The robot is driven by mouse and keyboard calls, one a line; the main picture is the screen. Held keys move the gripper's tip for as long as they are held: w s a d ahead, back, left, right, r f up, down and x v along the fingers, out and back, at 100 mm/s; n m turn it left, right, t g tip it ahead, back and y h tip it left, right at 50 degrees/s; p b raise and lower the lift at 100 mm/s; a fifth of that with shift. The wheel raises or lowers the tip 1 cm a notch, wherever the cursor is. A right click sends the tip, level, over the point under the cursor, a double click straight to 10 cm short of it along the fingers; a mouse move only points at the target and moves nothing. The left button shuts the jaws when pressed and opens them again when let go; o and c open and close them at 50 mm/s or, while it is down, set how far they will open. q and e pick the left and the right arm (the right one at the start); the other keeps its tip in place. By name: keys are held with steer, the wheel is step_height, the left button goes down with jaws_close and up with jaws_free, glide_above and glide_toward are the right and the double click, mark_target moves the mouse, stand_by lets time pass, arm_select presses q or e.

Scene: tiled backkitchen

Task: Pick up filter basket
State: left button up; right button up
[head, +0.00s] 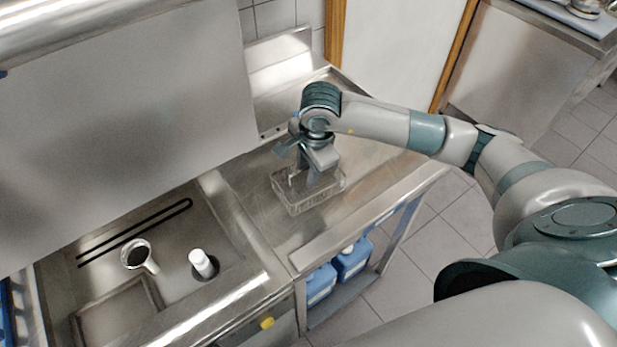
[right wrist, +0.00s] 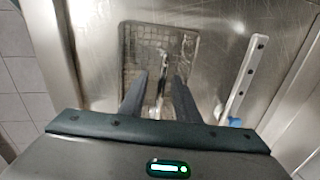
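The filter basket (head: 312,205) is a shallow, see-through mesh basket on the steel counter. In the right wrist view its mesh floor and rim (right wrist: 140,48) show beyond the fingers. My right gripper (head: 308,182) points down over the basket from above. In the right wrist view my right gripper (right wrist: 160,78) is open, its two dark fingers spread apart. A thin metal handle (right wrist: 160,88) stands between them, with gaps visible at the sides. Contact with the basket cannot be told. My left gripper is not in view.
Left of the counter is an open basin (head: 175,245) with a black heating bar (head: 135,232), a round black-and-white part (head: 136,255) and a white upright piece (head: 202,263). A grey panel (head: 120,130) rises behind. Blue canisters (head: 352,260) stand below the counter.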

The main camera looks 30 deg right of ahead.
steer(key=shift+w+f, duration=0.2)
steer(key=shift+f, duration=0.85)
jaws_close()
